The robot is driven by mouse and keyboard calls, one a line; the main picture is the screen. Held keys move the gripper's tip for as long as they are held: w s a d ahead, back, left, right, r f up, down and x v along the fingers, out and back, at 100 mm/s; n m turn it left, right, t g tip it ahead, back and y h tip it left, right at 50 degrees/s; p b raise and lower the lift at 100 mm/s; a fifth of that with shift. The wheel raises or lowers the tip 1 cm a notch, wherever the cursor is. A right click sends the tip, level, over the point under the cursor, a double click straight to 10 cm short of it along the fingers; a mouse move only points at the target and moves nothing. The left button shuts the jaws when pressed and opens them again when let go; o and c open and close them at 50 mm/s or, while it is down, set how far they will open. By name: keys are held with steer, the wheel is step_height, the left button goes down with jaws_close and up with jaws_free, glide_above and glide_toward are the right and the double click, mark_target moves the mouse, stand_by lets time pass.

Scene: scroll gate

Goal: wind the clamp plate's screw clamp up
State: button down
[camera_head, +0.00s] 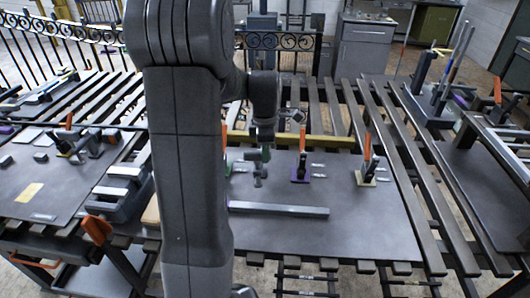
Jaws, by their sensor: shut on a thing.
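The dark clamp plate (350,225) lies on the slatted bench in the middle of the view. The small grey screw clamp (259,172) stands near its back left part. My gripper (265,149) points down right over the screw clamp and is shut on its upper end. The fingertips are small and dark here, so the exact grip on the clamp is hard to make out. My arm hides the left part of the plate.
A grey bar (278,210) lies in front.

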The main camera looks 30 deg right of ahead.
steer(key=shift+w+f+n, duration=0.15)
steer(key=shift+f+n, duration=0.05)
steer(key=shift+n, duration=1)
steer(key=c, duration=1.4)
jaws_free()
steer(key=shift+w, duration=0.1)
steer(key=shift+o, duration=0.2)
steer(key=shift+d+r, duration=0.1)
steer(key=shift+r, duration=0.1)
step_height(320, 180, up, 14)
steer(key=shift+f+b, duration=0.2)
steer(key=shift+b, duration=0.2)
